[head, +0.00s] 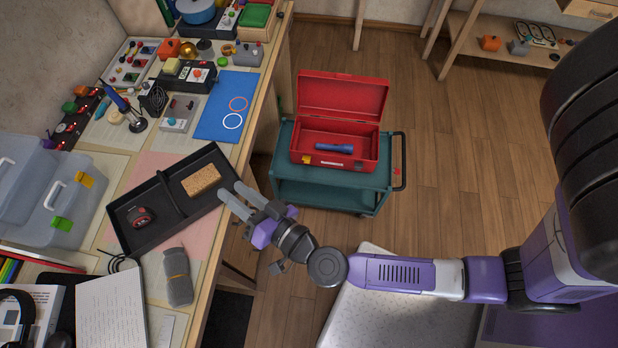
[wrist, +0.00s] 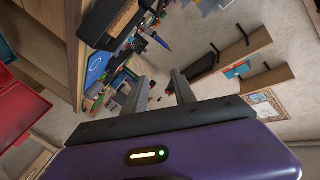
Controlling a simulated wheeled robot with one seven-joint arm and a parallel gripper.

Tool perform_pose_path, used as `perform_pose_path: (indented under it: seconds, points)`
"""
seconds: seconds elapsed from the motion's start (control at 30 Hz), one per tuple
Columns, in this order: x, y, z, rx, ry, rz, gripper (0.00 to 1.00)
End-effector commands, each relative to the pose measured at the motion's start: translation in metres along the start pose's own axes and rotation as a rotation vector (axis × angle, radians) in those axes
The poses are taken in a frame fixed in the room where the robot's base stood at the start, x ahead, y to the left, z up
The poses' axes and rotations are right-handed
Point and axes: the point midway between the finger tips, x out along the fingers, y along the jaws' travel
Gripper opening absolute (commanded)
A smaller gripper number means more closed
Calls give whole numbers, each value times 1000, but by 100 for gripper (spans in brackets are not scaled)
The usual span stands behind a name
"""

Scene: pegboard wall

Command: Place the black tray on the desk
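The black tray (head: 139,192) lies on the desk (head: 205,262), partly over a pink sheet, with its right end close to the desk's front edge. It has a divider and holds a tan sponge and a small red-and-black item. My gripper (head: 230,189) is beside the tray's right end in the head view, its two fingers apart; whether they touch the tray cannot be told. In the wrist view the fingers (wrist: 159,92) are spread with nothing between them, and the tray (wrist: 94,32) shows at the upper left, outside them.
A grey rolled cloth (head: 177,277) lies just in front of the tray, and clear plastic boxes (head: 45,195) stand to its left. A blue mat (head: 222,107) and several tools lie behind it. A teal cart (head: 330,190) with an open red toolbox (head: 345,140) stands right of the desk.

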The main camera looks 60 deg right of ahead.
Motion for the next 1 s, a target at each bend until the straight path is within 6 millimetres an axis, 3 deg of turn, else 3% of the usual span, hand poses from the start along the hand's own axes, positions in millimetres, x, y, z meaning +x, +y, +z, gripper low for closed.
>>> perform_pose_path:
  seconds: [0.03,0.2,0.6,0.8,1.0]
  points:
    - [-19,6,-13,-40,9,-17,32]
    - [-75,6,-49,-175,12,-91,32]
    - [-192,-10,-94,-507,-154,-156,32]
    - [-222,-13,-106,-613,-237,-141,32]
    - [-229,-14,-108,-644,-262,-134,36]
